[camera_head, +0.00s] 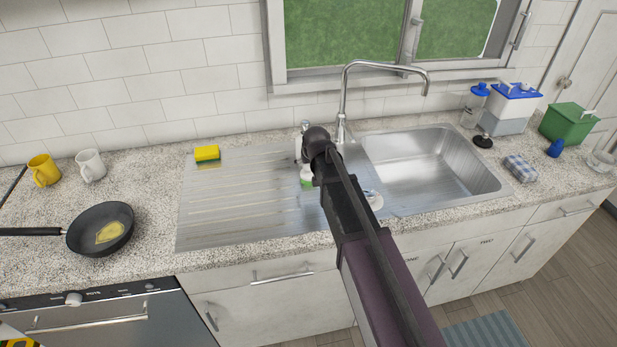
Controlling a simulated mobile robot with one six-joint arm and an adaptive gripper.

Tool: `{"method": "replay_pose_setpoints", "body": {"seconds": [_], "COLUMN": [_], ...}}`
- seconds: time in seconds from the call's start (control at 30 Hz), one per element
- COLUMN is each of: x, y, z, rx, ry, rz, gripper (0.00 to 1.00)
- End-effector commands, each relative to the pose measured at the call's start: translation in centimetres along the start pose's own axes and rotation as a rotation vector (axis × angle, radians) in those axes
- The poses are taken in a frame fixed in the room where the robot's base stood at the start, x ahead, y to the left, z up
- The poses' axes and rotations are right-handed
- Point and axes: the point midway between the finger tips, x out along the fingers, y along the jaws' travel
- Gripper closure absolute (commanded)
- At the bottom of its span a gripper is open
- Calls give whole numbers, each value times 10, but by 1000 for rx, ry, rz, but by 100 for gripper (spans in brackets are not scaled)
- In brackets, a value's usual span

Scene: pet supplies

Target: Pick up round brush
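A small black round object (483,141) with a short upright part sits on the counter to the right of the sink basin. It may be the round brush, but it is too small to be sure. My dark arm reaches up from the bottom right across the drainboard, its far end near the tap. No gripper fingers show, so I cannot see whether they hold anything. My arm partly hides a white and green bottle (306,180) and a small pale object (374,200) beside the basin.
The steel sink (425,165) and tap (344,100) are central. A yellow sponge (207,153) lies on the drainboard (225,200). A pan (88,218) and two mugs stand left. Bottles, a blue-lidded container (508,105), a green box (568,122) and cloth (520,167) crowd the right.

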Motion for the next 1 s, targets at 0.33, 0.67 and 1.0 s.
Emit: {"method": "replay_pose_setpoints", "body": {"seconds": [0.33,0.67,1.0], "x": [21,20,21], "y": [0,0,0], "z": [0,0,0], "rx": [0,1,1], "ry": [0,0,0], "rz": [0,0,0], "gripper": [3,3,26]}}
